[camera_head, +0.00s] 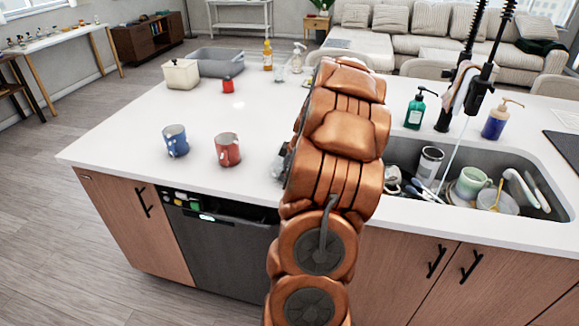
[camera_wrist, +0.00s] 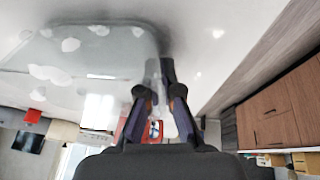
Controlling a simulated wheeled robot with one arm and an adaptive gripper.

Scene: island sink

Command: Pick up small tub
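My gripper (camera_wrist: 160,68) shows in the wrist view, its dark fingers narrowing toward the edge of a close, pale translucent tub (camera_wrist: 95,45) with white patches. The fingertips are next to the tub's rounded right corner, and I cannot tell whether they touch or grip it. In the head view my copper-coloured arm hides most of the gripper and the counter under it. Only a small grey bit shows left of the arm, and I cannot make out the tub there.
On the white counter (camera_head: 130,148) stand a blue mug (camera_head: 174,140), a red mug (camera_head: 228,149), a cream container (camera_head: 181,74), a grey basin (camera_head: 218,62) and a small red item (camera_head: 228,85). The sink (camera_head: 405,155) at right holds dishes. The front left counter is clear.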

